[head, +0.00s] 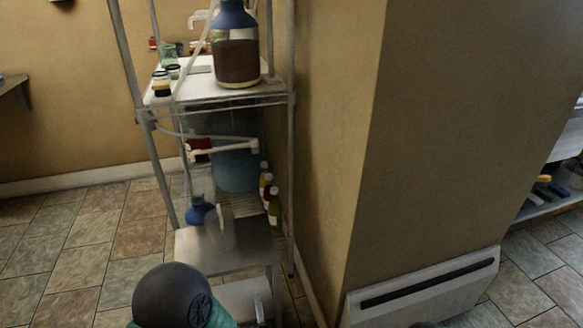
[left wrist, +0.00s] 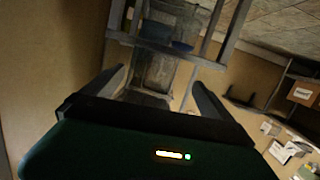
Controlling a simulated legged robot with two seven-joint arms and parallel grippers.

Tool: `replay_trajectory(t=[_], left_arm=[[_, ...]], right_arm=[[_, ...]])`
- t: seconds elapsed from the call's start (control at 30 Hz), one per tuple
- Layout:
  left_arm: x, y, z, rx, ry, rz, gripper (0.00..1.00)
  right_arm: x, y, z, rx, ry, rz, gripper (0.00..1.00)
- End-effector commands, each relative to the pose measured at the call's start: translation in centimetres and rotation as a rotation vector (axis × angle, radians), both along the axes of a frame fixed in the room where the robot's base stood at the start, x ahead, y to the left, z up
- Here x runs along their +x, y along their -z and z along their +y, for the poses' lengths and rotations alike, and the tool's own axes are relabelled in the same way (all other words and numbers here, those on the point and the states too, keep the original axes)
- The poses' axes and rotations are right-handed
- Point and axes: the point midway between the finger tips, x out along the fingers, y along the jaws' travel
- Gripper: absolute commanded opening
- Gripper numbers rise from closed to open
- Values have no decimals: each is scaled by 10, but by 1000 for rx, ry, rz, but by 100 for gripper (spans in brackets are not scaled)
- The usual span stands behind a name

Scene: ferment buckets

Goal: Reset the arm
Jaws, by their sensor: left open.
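My left gripper (left wrist: 158,78) shows in the left wrist view with its two dark fingers spread apart. It is open, and no object shows held between the fingers. A metal frame (left wrist: 235,30) and a pale wall show beyond the fingers, apart from them as far as I can tell. In the head view, a dark rounded part of my arm with a teal edge is at the bottom left, in front of the metal rack (head: 291,150). The fingers cannot be made out there. My right gripper is not in view.
The rack holds a brown bottle with a blue top (head: 237,60), small jars (head: 161,83), a large blue container (head: 236,160) and several small bottles (head: 273,207). A wall corner (head: 370,130) stands right of it, with a white vent panel (head: 425,290) below. Tiled floor (head: 80,250) is clear at left.

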Motion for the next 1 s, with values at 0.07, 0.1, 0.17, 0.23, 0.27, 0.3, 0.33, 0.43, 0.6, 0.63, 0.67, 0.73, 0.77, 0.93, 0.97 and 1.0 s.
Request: replay_trajectory(t=[0.07, 0.1, 0.17, 0.23, 0.27, 0.3, 0.33, 0.43, 0.6, 0.63, 0.67, 0.73, 0.77, 0.93, 0.97, 1.0], left_arm=[[6, 2, -1, -27, 19, 51, 97], [8, 4, -2, -41, 31, 83, 97], [11, 8, -3, -61, 50, 136, 97], [12, 12, -4, -85, 77, 208, 97], [12, 13, -5, -93, 90, 241, 97], [11, 14, -6, -106, 109, 292, 97], [9, 15, -6, -114, 122, 334, 97], [-5, 16, -3, -130, 177, 502, 97], [-52, 12, 14, -118, 233, 787, 97], [-62, 11, 19, -112, 238, 830, 97], [-71, 9, 23, -107, 241, 872, 97], [-93, 4, 34, -96, 242, 964, 97], [-102, 1, 39, -91, 241, 1002, 97], [-141, -41, 57, -71, 231, 1148, 97], [-141, -50, 57, -71, 231, 1148, 97], [-141, -62, 57, -71, 232, 1148, 97]], right_arm=[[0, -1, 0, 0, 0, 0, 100], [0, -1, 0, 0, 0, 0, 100], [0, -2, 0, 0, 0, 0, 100], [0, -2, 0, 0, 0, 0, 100], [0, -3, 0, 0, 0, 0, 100], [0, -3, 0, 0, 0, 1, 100], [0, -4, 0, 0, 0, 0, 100], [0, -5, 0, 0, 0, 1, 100], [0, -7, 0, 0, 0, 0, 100], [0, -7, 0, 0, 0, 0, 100], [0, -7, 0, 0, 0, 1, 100], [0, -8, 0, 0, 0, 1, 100], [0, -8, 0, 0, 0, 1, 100], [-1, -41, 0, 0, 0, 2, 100], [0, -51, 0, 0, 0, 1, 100], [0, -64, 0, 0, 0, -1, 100]])
